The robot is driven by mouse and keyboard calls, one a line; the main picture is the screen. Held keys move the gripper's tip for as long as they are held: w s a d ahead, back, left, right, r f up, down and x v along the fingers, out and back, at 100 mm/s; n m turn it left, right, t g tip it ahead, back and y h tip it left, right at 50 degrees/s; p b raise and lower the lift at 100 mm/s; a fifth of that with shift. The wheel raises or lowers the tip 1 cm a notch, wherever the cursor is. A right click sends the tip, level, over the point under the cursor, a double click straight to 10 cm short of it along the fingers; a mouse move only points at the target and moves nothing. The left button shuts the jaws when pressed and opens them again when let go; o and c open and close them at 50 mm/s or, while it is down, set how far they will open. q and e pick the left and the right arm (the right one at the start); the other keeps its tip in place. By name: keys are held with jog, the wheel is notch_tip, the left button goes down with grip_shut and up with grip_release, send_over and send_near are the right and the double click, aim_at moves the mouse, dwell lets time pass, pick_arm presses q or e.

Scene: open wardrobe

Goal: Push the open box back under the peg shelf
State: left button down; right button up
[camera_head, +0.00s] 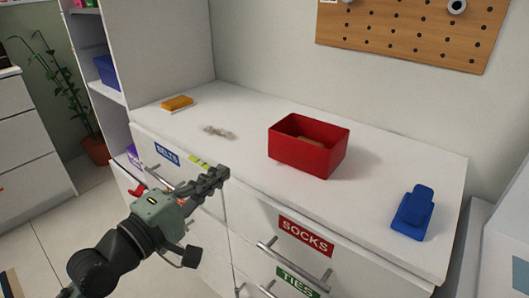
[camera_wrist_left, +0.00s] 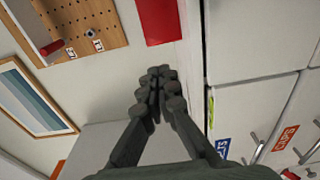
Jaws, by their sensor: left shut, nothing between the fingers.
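The open red box (camera_head: 322,160) stands upright on the white dresser top, near its middle, with something tan inside. It also shows in the left wrist view (camera_wrist_left: 160,20) at the top, beyond my fingertips. The wooden peg board (camera_head: 410,32) hangs on the wall behind and above the dresser. It also shows in the left wrist view (camera_wrist_left: 82,25). My left gripper (camera_head: 218,174) is shut and empty near the dresser's front edge, to the left of the box and apart from it. Its closed fingers fill the middle of the left wrist view (camera_wrist_left: 160,74). My right gripper is not in view.
A blue object (camera_head: 413,213) stands at the right of the dresser top. An orange block (camera_head: 177,103) and a small pale item (camera_head: 218,132) lie at the left. Drawer handles (camera_head: 293,262) stick out in front. The top behind the box is clear.

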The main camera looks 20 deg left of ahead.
pick_arm(q)
jog(key=p, duration=0.1)
send_near(277, 143)
jog(key=w, duration=0.1)
jog(key=w+a, duration=0.2)
jog(key=shift+w+r, duration=0.2)
jog(key=shift+w, duration=0.15)
jog(key=w+d+p, duration=0.1)
jog(key=w+d, duration=0.1)
jog(key=shift+w+d, duration=0.1)
jog(key=shift+d, duration=0.3)
jog(key=shift+w+d+f, duration=0.15)
jog(key=shift+w+d, duration=0.05)
jog(key=shift+d, duration=0.3)
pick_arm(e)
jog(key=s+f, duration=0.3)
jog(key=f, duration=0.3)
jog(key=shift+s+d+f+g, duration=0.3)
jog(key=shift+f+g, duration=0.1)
pick_arm(q)
jog(key=shift+w, duration=0.1)
